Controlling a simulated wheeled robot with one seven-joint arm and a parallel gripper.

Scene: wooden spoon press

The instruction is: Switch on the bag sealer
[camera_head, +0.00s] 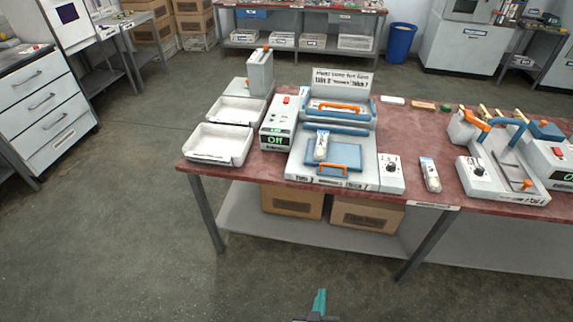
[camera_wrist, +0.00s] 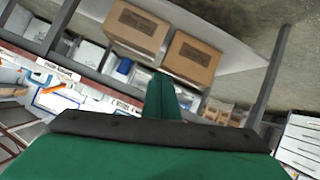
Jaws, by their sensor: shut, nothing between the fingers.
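Two machines stand on the red-topped table; I cannot read which is labelled the bag sealer. The middle machine (camera_head: 365,178) is white and blue with orange handles, a dial box at its right and a small packet on it. At its left is a white control box (camera_head: 272,127) with a red switch (camera_head: 286,99) and a green display reading "Off". The right machine (camera_head: 505,185) has a curved blue arm; its control box (camera_head: 550,166) has a red switch (camera_head: 557,151) and a display cut off by the picture edge. My gripper (camera_head: 320,300) is shut and empty, before the table; its teal fingers (camera_wrist: 160,98) show in the wrist view.
The red tabletop (camera_head: 425,150) carries two white trays (camera_head: 222,144) at left and a packet (camera_head: 430,175) between the machines. Cardboard boxes (camera_head: 292,202) sit on the shelf below. A drawer cabinet (camera_head: 45,105) stands at left. The floor before the table is clear.

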